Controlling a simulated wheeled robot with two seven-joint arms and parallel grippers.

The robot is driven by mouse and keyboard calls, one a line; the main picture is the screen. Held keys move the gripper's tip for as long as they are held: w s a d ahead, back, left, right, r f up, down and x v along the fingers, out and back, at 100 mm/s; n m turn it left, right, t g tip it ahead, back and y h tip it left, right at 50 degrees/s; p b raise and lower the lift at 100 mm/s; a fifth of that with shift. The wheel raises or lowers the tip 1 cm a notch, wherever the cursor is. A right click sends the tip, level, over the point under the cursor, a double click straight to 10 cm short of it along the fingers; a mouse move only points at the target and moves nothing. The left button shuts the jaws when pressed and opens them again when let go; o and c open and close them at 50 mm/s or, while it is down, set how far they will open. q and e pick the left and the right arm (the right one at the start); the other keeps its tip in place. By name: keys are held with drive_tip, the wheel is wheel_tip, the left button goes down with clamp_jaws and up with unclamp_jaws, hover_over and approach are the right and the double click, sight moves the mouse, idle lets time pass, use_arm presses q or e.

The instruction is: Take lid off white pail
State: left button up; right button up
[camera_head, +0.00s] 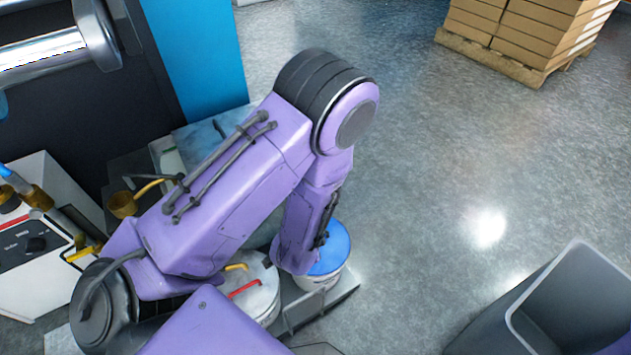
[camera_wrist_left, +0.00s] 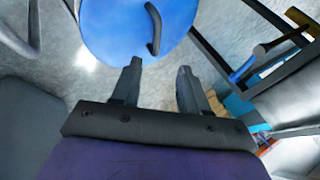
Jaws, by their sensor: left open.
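A white pail (camera_head: 322,281) stands to the right of my left forearm in the head view, with a round blue lid (camera_head: 335,243) on top. The forearm covers part of the lid. In the left wrist view the blue lid (camera_wrist_left: 110,28) fills the top middle, with a dark curved handle (camera_wrist_left: 154,30) on it. My left gripper (camera_wrist_left: 157,72) is open and empty there, its fingertips just short of the lid's near edge and below the handle in the picture. In the head view the gripper is hidden behind my arm. My right gripper is not in view.
Another pale container (camera_head: 262,291) with a red handle stands left of the white pail. A grey bin (camera_head: 570,310) is at the lower right. Boxes on a pallet (camera_head: 525,30) stand far back. Machine parts crowd the left; the floor between is clear.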

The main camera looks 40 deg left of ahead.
use_arm(q)
drive_tip(key=b+x, duration=0.1)
drive_tip(key=x, duration=0.2)
drive_tip(key=b+x, duration=0.1)
drive_tip(key=x, duration=0.2)
drive_tip(key=b+x, duration=0.1)
drive_tip(key=x, duration=0.1)
drive_tip(key=shift+s+f, duration=0.1)
drive_tip(key=shift+f, duration=0.5)
drive_tip(key=shift+w+a+f, duration=0.15)
drive_tip(key=shift+w+f, duration=0.15)
drive_tip(key=shift+r, duration=0.1)
drive_tip(key=shift+c, duration=0.2)
clamp_jaws()
